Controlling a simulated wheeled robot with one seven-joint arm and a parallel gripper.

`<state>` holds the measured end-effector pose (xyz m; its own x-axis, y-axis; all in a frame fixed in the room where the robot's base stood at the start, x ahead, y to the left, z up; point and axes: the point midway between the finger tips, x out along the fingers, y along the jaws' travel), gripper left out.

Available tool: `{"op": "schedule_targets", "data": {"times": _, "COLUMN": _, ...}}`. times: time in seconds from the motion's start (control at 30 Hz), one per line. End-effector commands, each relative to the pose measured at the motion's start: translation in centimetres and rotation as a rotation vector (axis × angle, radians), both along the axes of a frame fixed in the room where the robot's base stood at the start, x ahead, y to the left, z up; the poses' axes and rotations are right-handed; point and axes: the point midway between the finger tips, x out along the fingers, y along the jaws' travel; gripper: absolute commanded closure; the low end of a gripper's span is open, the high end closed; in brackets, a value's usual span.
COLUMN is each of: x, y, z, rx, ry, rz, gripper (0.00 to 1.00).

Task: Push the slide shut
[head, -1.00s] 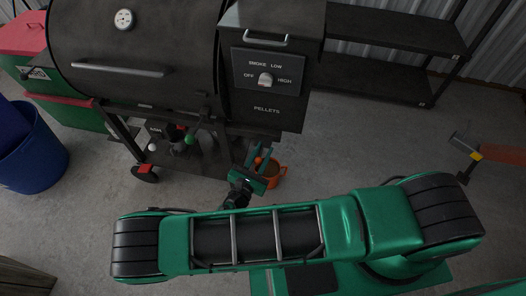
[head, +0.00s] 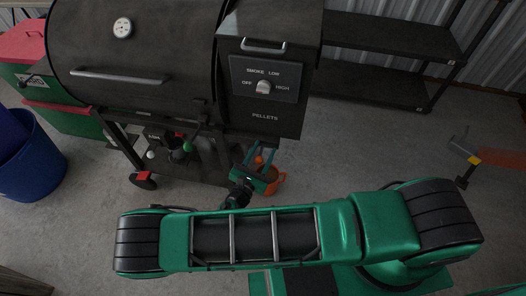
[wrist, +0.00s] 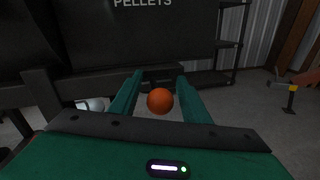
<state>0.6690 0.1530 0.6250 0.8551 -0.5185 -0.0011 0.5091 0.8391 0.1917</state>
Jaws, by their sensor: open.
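The dark grill has a pellet hopper (head: 266,90) on its right side, marked PELLETS. Under it, a round orange knob (head: 259,160) shows close to my gripper (head: 263,148). In the wrist view the orange knob (wrist: 160,101) lies between the two green fingers of my gripper (wrist: 160,77). The fingers are open, with a gap on each side of the knob. I cannot tell whether they touch it. The slide itself is not clearly visible; the hopper's underside is dark and partly hidden by my gripper.
An orange bucket (head: 275,186) stands on the floor behind my gripper. The grill's leg and lower shelf (head: 190,168) are to the left. A black shelf unit (head: 385,72) stands at the back right. A blue bin (head: 32,160) is far left.

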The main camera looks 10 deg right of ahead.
Motion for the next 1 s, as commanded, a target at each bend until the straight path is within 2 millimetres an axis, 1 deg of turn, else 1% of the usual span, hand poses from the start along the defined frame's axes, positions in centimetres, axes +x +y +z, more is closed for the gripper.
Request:
{"op": "schedule_targets", "data": {"times": 0.17, "x": -1.1, "y": 0.8, "z": 0.0, "rx": 0.001, "ry": 0.001, "rz": 0.002, "gripper": 0.57}}
{"op": "schedule_targets", "data": {"times": 0.5, "x": -6.4, "y": 4.0, "z": -0.1, "rx": 0.001, "ry": 0.002, "rz": 0.004, "gripper": 0.57}}
{"op": "schedule_targets", "data": {"times": 0.6, "x": -7.6, "y": 4.8, "z": -0.1, "rx": 0.003, "ry": 0.000, "rz": 0.002, "gripper": 0.57}}
{"op": "schedule_targets", "data": {"times": 0.8, "x": -9.0, "y": 5.5, "z": -0.1, "rx": 0.000, "ry": 0.002, "rz": 0.001, "gripper": 0.57}}
{"op": "schedule_targets", "data": {"times": 1.0, "x": -9.2, "y": 5.6, "z": -0.1, "rx": 0.000, "ry": 0.002, "rz": -0.001, "gripper": 0.57}}
